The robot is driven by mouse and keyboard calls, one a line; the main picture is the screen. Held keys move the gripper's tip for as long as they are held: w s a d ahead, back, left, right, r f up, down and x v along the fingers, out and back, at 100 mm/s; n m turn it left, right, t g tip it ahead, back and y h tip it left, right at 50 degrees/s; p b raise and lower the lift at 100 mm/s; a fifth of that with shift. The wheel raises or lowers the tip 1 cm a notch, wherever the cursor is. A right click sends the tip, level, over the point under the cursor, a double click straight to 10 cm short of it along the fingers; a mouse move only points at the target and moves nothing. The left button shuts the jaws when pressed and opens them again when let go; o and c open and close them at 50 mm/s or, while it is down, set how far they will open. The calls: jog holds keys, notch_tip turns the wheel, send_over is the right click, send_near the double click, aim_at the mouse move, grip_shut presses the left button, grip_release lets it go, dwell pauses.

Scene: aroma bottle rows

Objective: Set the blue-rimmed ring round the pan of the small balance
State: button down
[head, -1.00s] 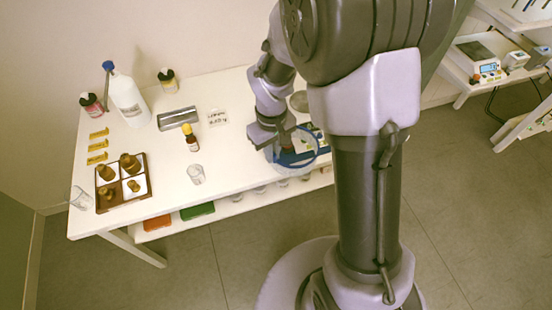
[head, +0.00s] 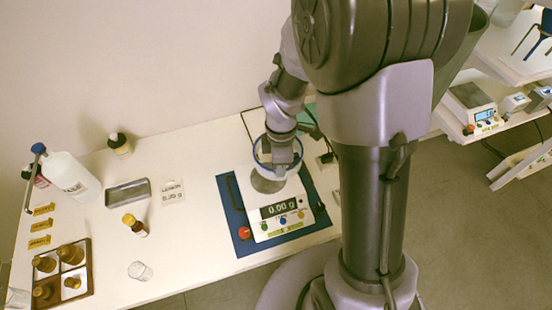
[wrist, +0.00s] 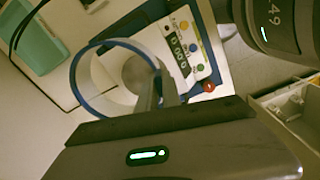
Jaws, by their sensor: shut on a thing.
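The blue-rimmed ring (head: 256,150) is a clear, wide band held in my gripper (head: 284,170). It is above the small white balance (head: 300,192), over the back part where the round grey pan (head: 266,184) lies. In the wrist view the ring (wrist: 76,84) is tilted in the picture and the pan (wrist: 136,72) shows through it. The fingers (wrist: 157,92) are closed on the ring's wall. The ring looks raised above the pan, though its exact height is hard to tell. The balance display reads 0.00 g.
The balance stands on a blue mat (head: 238,232). Left of it are an amber bottle with a yellow cap (head: 135,225), a glass beaker (head: 140,271), a metal tray (head: 128,193) and a label card (head: 173,192). A wooden sorter (head: 84,278) sits farther left.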

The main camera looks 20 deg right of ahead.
jog(key=n, duration=0.2)
jog(key=r, duration=0.1)
jog(key=shift+s+d+n+p, duration=0.25)
jog(key=shift+n+p, duration=0.05)
jog(key=shift+n, duration=0.1)
jog(key=f+n+b, duration=0.1)
jog(key=f+b, duration=0.1)
jog(key=f+n+b, duration=0.1)
jog(key=f+n, duration=0.1)
jog(key=s+f+n+b, duration=0.1)
jog(key=f+b, duration=0.1)
jog(key=shift+d+f+n+b, duration=0.2)
jog(key=shift+f+n+b, duration=0.1)
jog(key=shift+f+b, duration=0.45)
jog(key=shift+f, duration=0.1)
jog(key=c, duration=1.5)
grip_release()
jog(key=shift+o, duration=0.2)
